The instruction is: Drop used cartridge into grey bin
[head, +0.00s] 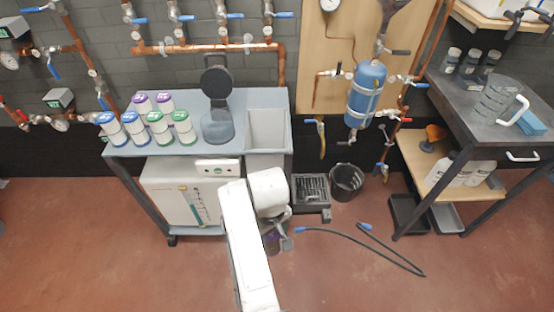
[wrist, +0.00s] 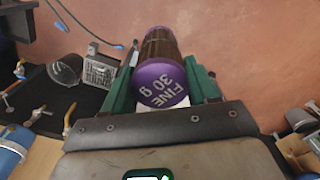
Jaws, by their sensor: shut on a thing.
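My gripper (wrist: 163,88) is shut on a cartridge (wrist: 160,82), with one green finger on each side. A light grey open bin (head: 267,128) is at the right end of the cart top, up and away from my gripper. Its floor looks empty.
Several white cartridges with purple, green and blue lids stand on the cart (head: 170,137), left of a dark round-topped device (head: 217,105). A side table (head: 490,125) stands right.

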